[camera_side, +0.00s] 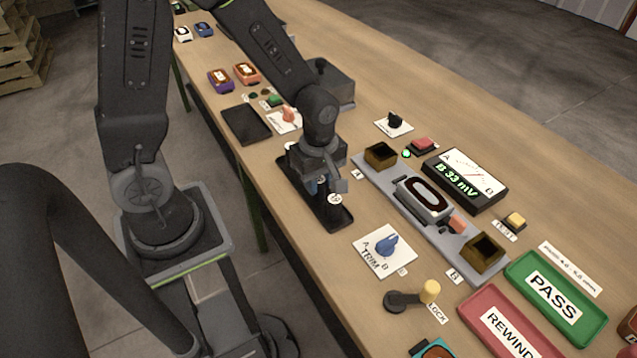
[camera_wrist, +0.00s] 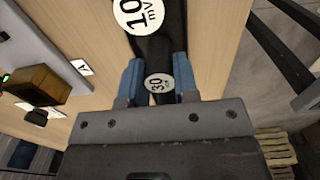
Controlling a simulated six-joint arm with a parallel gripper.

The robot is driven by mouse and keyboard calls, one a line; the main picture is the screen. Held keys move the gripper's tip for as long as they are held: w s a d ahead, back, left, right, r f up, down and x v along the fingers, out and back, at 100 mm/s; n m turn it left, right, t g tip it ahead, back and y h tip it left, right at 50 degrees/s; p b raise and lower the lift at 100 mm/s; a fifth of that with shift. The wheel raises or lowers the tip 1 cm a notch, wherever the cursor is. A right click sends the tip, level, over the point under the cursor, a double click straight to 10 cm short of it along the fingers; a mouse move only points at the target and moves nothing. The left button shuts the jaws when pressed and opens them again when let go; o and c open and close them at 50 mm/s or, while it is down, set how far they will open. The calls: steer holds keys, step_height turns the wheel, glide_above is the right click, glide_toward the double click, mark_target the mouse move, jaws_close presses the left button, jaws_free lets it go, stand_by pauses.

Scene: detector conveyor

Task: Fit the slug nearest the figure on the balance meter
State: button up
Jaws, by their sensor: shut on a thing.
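My gripper (camera_side: 322,186) is over the black slug rack (camera_side: 341,219). In the wrist view its blue fingers (camera_wrist: 159,72) are shut on a dark slug (camera_wrist: 159,86) with a white disc reading 30. Whether that slug is still seated in the rack is not clear. A larger disc marked 10 mV (camera_wrist: 141,12) is just beyond it; a white disc (camera_side: 335,198) also shows by my gripper. The balance meter (camera_side: 470,180) reads "B 33 mV" in green. The grey fixture (camera_side: 400,193) holds a detector (camera_side: 424,198) between two brown square pockets (camera_side: 380,154) (camera_side: 485,252), which look empty.
A blue TRIM knob (camera_side: 387,247), a LOCK lever (camera_side: 428,292) and a yellow TEST button (camera_side: 515,219) surround the fixture. A green PASS tray (camera_side: 585,330) and a red REWIND tray (camera_side: 480,300) lie at the near right. A dark pad (camera_side: 246,124) and several detectors lie at the far left.

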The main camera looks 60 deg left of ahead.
steer(key=shift+r, duration=0.45)
steer(key=r, duration=0.2)
steer(key=a+r, duration=0.1)
steer(key=r, duration=0.1)
steer(key=shift+s, duration=0.15)
steer(key=s+a+r, duration=0.4)
steer(key=a+r, duration=0.2)
steer(key=a, duration=0.3)
steer(key=shift+a, duration=0.35)
steer(key=w+d+r+m, duration=0.2)
steer(key=w+d+m, duration=0.45)
steer(key=w, duration=0.45)
steer(key=m, duration=1.2)
glide_above(492, 239)
steer(key=s, duration=0.3)
steer(key=shift+n, duration=0.25)
steer(key=f, duration=0.7)
steer(key=shift+w+d, duration=0.15)
steer(key=shift+w, duration=0.1)
steer(key=shift+d+f, duration=0.15)
steer(key=shift+f, duration=2.05)
